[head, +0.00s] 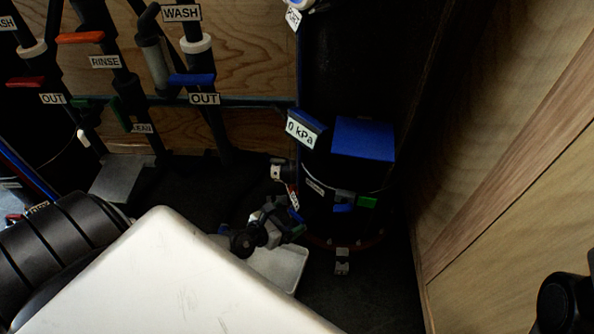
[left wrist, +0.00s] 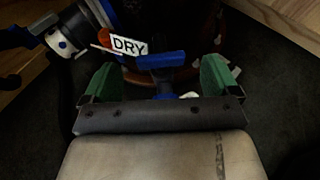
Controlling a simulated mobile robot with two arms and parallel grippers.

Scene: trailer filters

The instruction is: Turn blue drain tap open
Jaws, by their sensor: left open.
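My left gripper (left wrist: 158,78) is open, with one green-padded finger on each side of the blue tap's stem. I cannot tell whether the fingers touch it. In the head view my left gripper (head: 280,226) is small and dark, at the foot of the housing.
A pale tray (head: 282,266) lies under my left gripper. Labelled pipes with an orange tap (head: 80,38) and a blue OUT tap (head: 192,79) stand left. A wooden wall closes the right.

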